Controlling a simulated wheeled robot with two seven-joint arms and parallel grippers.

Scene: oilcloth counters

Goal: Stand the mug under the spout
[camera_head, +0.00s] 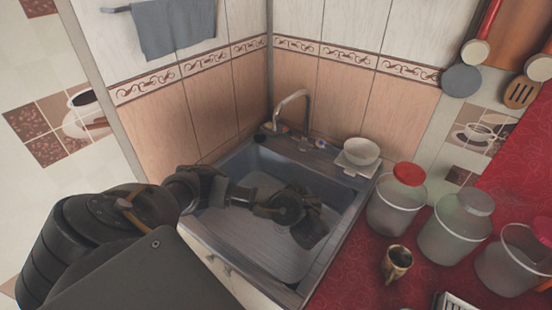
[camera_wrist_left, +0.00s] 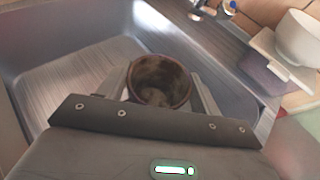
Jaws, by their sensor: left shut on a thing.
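A brown, stained mug (camera_wrist_left: 160,80) is between the two fingers of my left gripper (camera_wrist_left: 161,92) in the left wrist view. My left gripper is shut on it, and its open top shows. In the head view my left gripper (camera_head: 310,226) is over the sink basin (camera_head: 262,258), and the held mug cannot be made out from the dark gripper. The tap's curved spout (camera_head: 293,97) rises at the back of the sink, behind and apart from the gripper. Only the tap's lower part (camera_wrist_left: 229,8) shows in the wrist view. My right gripper is out of view.
A white bowl (camera_head: 361,151) stands on the sink's back right corner. A brassy mug (camera_head: 397,263) stands on the red counter (camera_head: 350,285). Several clear jars, one with a red lid (camera_head: 409,174), line the counter at right. Tiled walls close off the back.

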